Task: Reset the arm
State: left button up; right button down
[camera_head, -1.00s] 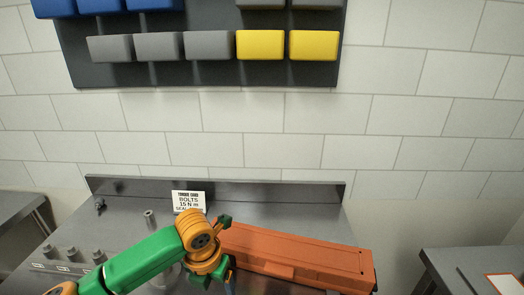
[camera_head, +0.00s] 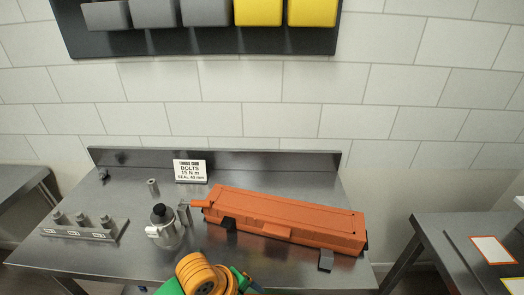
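My arm, green with an orange joint (camera_head: 205,275), shows only at the bottom edge of the head view, in front of the steel table (camera_head: 130,257). Neither gripper's fingertips can be made out. An orange-red long box-shaped unit (camera_head: 285,219) lies on the table, slanting down to the right. A silver canister with a black knob (camera_head: 163,229) stands to its left.
A holder with several upright pegs (camera_head: 84,226) sits at the table's left. A small cylinder (camera_head: 153,187) and a torque card (camera_head: 190,171) stand at the back. Grey bins (camera_head: 206,12) and yellow bins (camera_head: 258,12) hang above. A side table (camera_head: 470,240) is at right.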

pick_arm(q)
jog(key=s+a+f+n+t+y, duration=0.15)
jog(key=s+a+n, duration=0.5)
jog(key=n, duration=0.65)
jog(key=s+a+f+n+y, duration=0.25)
jog(key=s+a+n, duration=0.35)
jog(key=n, duration=0.6)
notch_tip(320, 180, down, 20)
jog(key=s+a+g+b, duration=0.1)
jog(key=b, duration=0.2)
jog(key=s+a+f+g+b, duration=0.1)
jog(key=s+a+f, duration=0.1)
jog(key=s+f, duration=0.9)
jog(key=shift+s+f+m, duration=0.3)
jog(key=shift+s, duration=0.25)
